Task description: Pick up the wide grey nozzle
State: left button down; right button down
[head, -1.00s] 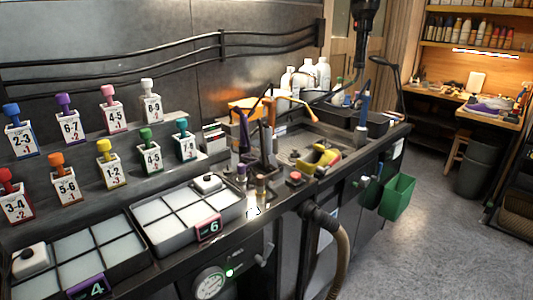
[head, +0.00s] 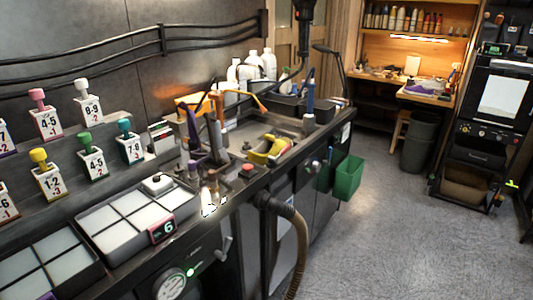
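Several small nozzle-like pieces stand close together at the front edge of the dark counter, left of a red button (head: 247,169). Neither of my grippers shows in this view.
A white-celled tray (head: 108,255) labelled 6 lies left of the pieces. A yellow-and-red object (head: 266,149) lies in the sink area behind them. A ribbed hose (head: 297,240) hangs below the counter, near a green bin (head: 348,177). The floor (head: 400,240) at right is clear.

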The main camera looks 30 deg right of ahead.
aim_at(221, 152)
jog(key=i+l, duration=0.15)
jog(key=l, duration=0.2)
jog(key=i+l, duration=0.1)
jog(key=l, duration=0.25)
jog(key=i+l, duration=0.15)
jog(key=l, duration=0.2)
jog(key=i+l+z, duration=0.1)
jog(key=l, duration=0.25)
